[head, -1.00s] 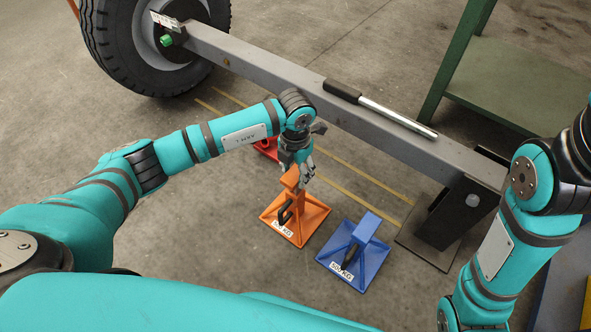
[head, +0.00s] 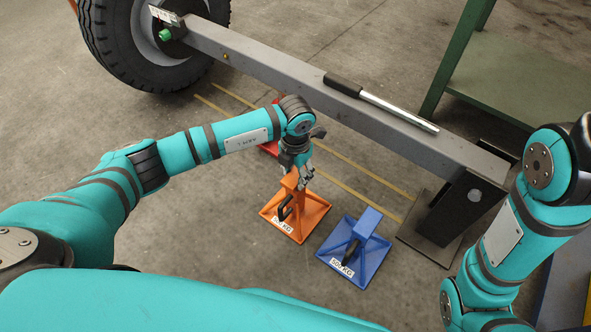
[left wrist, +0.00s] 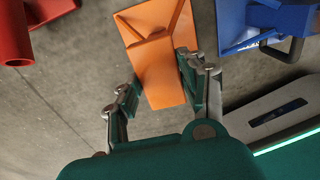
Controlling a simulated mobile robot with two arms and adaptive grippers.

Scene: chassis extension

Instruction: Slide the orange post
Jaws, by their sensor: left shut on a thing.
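The orange post (head: 290,183) rises from a square orange base (head: 313,213) with a weight label, standing on the floor in the head view. A black handle sits on its near side. My left gripper (head: 298,178) is at the top of the post and shut on it. In the left wrist view the orange post (left wrist: 162,75) lies between the two fingers of the left gripper (left wrist: 160,98), with its base beyond. My right arm shows at the right of the head view, but its gripper is not in view.
A blue stand (head: 368,245) is right of the orange one, a little apart. A red stand (head: 268,147) is partly hidden behind my left arm. A grey beam (head: 270,75) with a tire (head: 105,50) and a metal bar (head: 400,112) runs behind. A green table (head: 520,75) stands back right.

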